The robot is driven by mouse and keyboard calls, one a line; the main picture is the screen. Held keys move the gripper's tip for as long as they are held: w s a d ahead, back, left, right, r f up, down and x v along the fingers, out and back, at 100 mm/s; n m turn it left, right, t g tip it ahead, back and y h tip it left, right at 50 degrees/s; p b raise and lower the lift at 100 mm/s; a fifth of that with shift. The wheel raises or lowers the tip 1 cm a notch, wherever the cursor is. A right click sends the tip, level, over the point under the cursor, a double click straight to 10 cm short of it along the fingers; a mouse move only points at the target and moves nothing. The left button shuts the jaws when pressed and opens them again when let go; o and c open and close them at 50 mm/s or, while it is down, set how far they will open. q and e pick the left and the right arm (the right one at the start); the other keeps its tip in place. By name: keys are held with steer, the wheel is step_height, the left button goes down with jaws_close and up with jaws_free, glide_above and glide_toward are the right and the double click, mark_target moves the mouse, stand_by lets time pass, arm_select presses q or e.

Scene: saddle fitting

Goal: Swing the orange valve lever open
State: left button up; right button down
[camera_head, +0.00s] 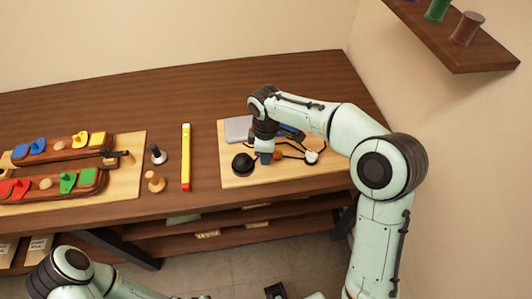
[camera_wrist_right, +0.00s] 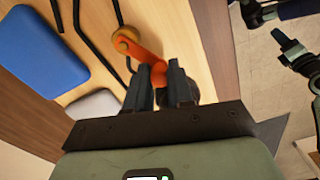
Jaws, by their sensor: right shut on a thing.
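The orange valve lever (camera_wrist_right: 148,56) shows in the right wrist view, running from a round orange-brown hub (camera_wrist_right: 125,38) toward my fingers. My right gripper (camera_wrist_right: 162,78) is shut on its free end, one dark finger on each side. In the head view a small orange part of the lever (camera_head: 278,155) shows beside my right gripper (camera_head: 264,157), low over the light wooden board (camera_head: 238,181). The wrist hides part of the board. A dark round thing behind the fingers is mostly hidden. Of my left arm only links show at the lower left; its gripper cannot be made out.
On the board are a black ball-like knob (camera_head: 242,163), a white-topped piece (camera_head: 311,157), thin black rods, a grey pad (camera_head: 238,128) and a blue pad (camera_wrist_right: 52,48). Left of it lie a yellow-red bar (camera_head: 186,157) and two small knobs. A wall shelf (camera_head: 460,40) hangs upper right.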

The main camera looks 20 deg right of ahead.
steer(key=c, duration=1)
jaws_free()
steer(key=shift+w, duration=0.1)
steer(key=shift+r, duration=0.1)
arm_select(q)
steer(key=r+p, duration=0.1)
steer(key=w+r+p, duration=0.1)
steer(key=shift+w+r, duration=0.3)
steer(key=shift+r, duration=0.1)
arm_select(e)
step_height(320, 180, up, 13)
steer(key=shift+r, duration=0.15)
arm_select(q)
steer(key=shift+s, duration=0.1)
